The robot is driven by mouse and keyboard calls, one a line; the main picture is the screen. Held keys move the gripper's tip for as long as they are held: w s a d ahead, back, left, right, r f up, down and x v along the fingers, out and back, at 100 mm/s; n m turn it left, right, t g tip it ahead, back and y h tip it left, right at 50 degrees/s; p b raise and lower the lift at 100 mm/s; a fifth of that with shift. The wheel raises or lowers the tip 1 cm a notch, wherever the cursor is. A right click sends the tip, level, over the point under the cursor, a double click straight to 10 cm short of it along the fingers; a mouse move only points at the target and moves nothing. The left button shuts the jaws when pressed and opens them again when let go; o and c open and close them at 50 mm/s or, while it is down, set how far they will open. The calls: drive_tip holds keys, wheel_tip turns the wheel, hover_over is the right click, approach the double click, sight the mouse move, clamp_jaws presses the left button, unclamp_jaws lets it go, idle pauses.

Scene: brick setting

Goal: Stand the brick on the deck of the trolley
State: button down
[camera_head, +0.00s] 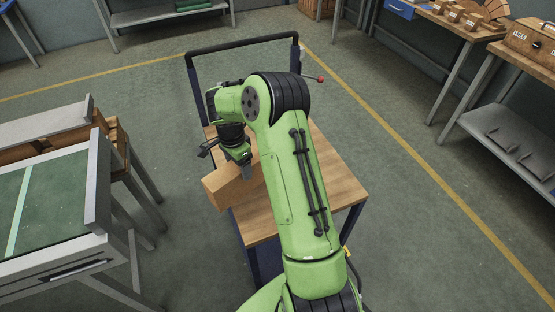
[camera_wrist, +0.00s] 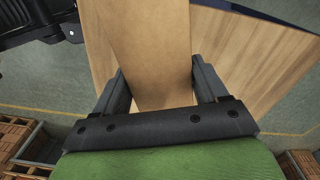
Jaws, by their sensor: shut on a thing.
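The brick (camera_head: 222,190) is a plain tan-brown block at the left side of the trolley's wooden deck (camera_head: 336,178), and its left end sticks out past the deck's left edge. My gripper (camera_head: 243,172) is shut on it from above. In the wrist view the brick (camera_wrist: 148,45) runs between the two dark fingers of my gripper (camera_wrist: 158,80), with the deck (camera_wrist: 245,55) behind it. I cannot tell whether the brick touches the deck. My arm hides part of the deck and some of the brick's right end.
The trolley has a dark push handle (camera_head: 240,43) at its far side. A workbench with a green top (camera_head: 50,205) stands close on the left. Shelving and tables with boxes (camera_head: 530,40) line the right. Green floor (camera_head: 400,220) with yellow lines is open between.

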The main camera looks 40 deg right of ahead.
sight(254, 152)
drive_tip(key=d+m, duration=0.2)
drive_tip(key=m, duration=0.1)
drive_tip(key=d+m, duration=0.2)
drive_tip(key=w+d+r+m+b, duration=0.1)
drive_tip(key=d+m, duration=0.1)
drive_tip(key=m, duration=0.1)
drive_tip(key=shift+d+m, duration=0.2)
drive_tip(key=shift+m, duration=0.1)
drive_tip(key=d+r+m+b, duration=0.2)
drive_tip(key=d+r+m, duration=0.1)
drive_tip(key=d+m, duration=0.8)
wheel_tip(254, 152, down, 10)
drive_tip(key=a+m+b, duration=0.2)
drive_tip(key=shift+s, duration=0.45)
drive_tip(key=shift+a+b, duration=0.1)
drive_tip(key=shift+b, duration=0.2)
drive_tip(key=shift+f, duration=0.2)
drive_tip(key=shift+c, duration=0.2)
unclamp_jaws()
